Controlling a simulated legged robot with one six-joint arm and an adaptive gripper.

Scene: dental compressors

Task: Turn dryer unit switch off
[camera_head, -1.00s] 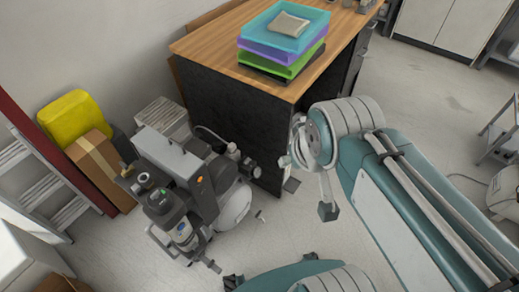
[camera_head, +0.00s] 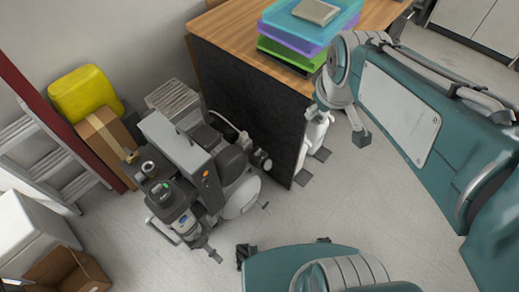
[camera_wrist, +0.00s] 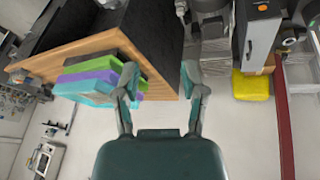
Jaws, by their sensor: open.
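The compressor with its dryer unit stands on the floor at left of centre in the head view. A tall light-grey housing (camera_head: 178,145) rises from it, with dark parts and a small orange knob (camera_head: 206,174) on its near side. I cannot tell the switch's position. My gripper (camera_head: 340,146) is open and empty, right of the compressor by the desk's corner. Its spread fingers (camera_wrist: 160,78) show in the wrist view, apart from the unit.
A wooden-topped desk (camera_head: 235,28) with a dark side panel stands between gripper and wall, bearing stacked coloured trays (camera_head: 310,25). A yellow container (camera_head: 86,93), cardboard box (camera_head: 106,135) and ladder (camera_head: 45,150) are left of the compressor. Floor in front is partly clear.

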